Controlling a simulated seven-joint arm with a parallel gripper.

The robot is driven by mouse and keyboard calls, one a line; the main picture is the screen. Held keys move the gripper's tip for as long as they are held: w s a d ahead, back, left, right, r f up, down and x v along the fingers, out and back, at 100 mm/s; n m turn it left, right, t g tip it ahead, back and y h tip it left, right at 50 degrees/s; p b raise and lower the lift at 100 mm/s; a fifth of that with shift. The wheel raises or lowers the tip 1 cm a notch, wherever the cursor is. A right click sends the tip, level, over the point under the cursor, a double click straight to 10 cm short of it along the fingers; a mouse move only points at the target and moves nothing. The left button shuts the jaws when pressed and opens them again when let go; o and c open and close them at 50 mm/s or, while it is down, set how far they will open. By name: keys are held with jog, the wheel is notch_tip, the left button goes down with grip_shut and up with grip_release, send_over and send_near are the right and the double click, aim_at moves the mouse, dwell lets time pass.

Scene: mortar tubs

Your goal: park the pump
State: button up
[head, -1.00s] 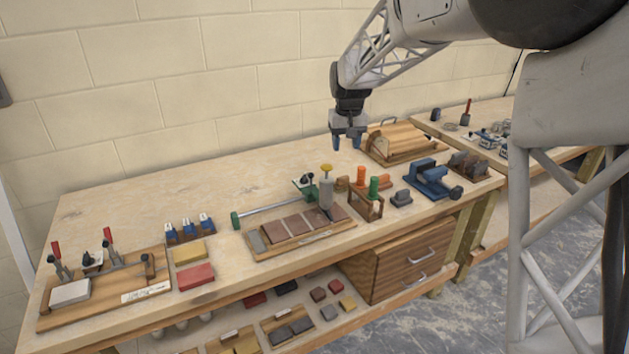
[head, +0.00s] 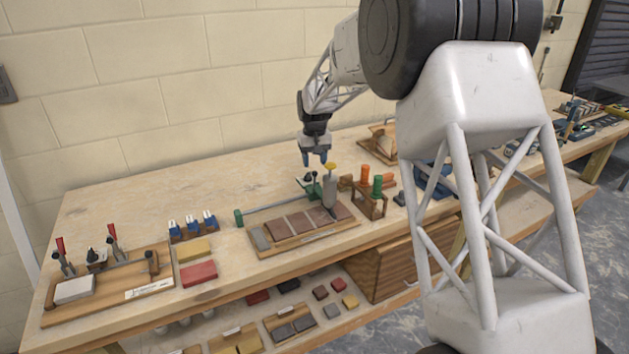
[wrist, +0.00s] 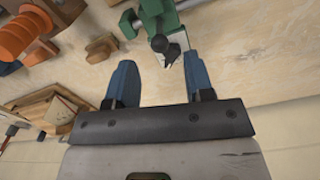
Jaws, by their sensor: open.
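My gripper (head: 314,158) is open and empty in the head view, above the back of the bench. It hangs just behind and above a grey upright cylinder (head: 329,192) with a yellow top (head: 330,167); which thing is the pump I cannot tell for sure. The cylinder stands at the right end of a wooden board with tiles (head: 285,243). A green bracket with a black knob (head: 309,178) is beside it, at the end of a long bar. In the wrist view, the green bracket (wrist: 158,14) and its black knob (wrist: 165,47) show ahead of the open gripper (wrist: 160,80).
A wooden rack with orange and green handles (head: 370,205) stands right of the board. Blue-topped pieces (head: 192,227) and yellow and red blocks (head: 198,273) lie left. A clamp jig (head: 105,290) is far left. The back left of the bench is clear.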

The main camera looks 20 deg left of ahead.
aim_at(314, 172)
jog(key=shift+f, duration=3.9)
jog(key=shift+c, duration=0.4)
grip_shut()
